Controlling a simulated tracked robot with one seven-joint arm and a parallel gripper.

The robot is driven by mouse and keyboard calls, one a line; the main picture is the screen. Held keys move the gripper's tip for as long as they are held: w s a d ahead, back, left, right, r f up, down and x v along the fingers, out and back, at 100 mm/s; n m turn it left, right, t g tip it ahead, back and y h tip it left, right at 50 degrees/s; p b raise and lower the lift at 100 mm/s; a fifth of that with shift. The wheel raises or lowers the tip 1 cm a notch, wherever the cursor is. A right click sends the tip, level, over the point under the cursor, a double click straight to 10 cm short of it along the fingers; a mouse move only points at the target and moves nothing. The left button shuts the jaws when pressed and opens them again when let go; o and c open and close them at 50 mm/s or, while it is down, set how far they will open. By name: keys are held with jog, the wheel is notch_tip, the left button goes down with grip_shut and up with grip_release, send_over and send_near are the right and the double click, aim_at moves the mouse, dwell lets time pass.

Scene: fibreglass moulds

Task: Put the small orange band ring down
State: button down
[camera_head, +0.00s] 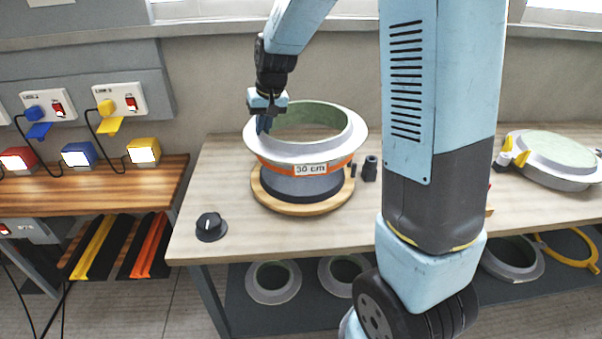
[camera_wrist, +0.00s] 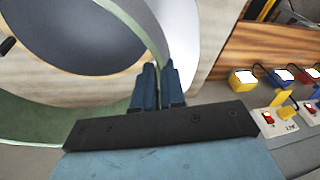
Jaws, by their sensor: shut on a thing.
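The small orange band ring (camera_head: 300,153) is a pale grey flanged ring with a green inside and an orange band labelled "30 cm". It is over a dark grey round form (camera_head: 303,187) on a round wooden board (camera_head: 300,209). I cannot tell whether the ring rests on the form or hangs just above it. My gripper (camera_head: 264,126) is shut on the ring's left rim. In the wrist view, my fingers (camera_wrist: 158,88) pinch the pale rim, with the green inner wall (camera_wrist: 35,125) beside them; the part of the rim between them is hidden.
A black knob (camera_head: 210,227) stands at the bench's front left, and small dark cylinders (camera_head: 370,168) stand right of the board. Another pale mould ring (camera_head: 557,158) with yellow clamps lies far right. Clear bench top (camera_head: 215,180) shows left of the board. My arm hides the middle right.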

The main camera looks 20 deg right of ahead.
jog(key=shift+s+a, duration=0.2)
jog(key=shift+a, duration=0.1)
dwell(0.4)
notch_tip(320, 180, down, 10)
jog(key=shift+r, duration=0.1)
dwell(0.7)
jog(key=c, duration=1.2)
grip_release()
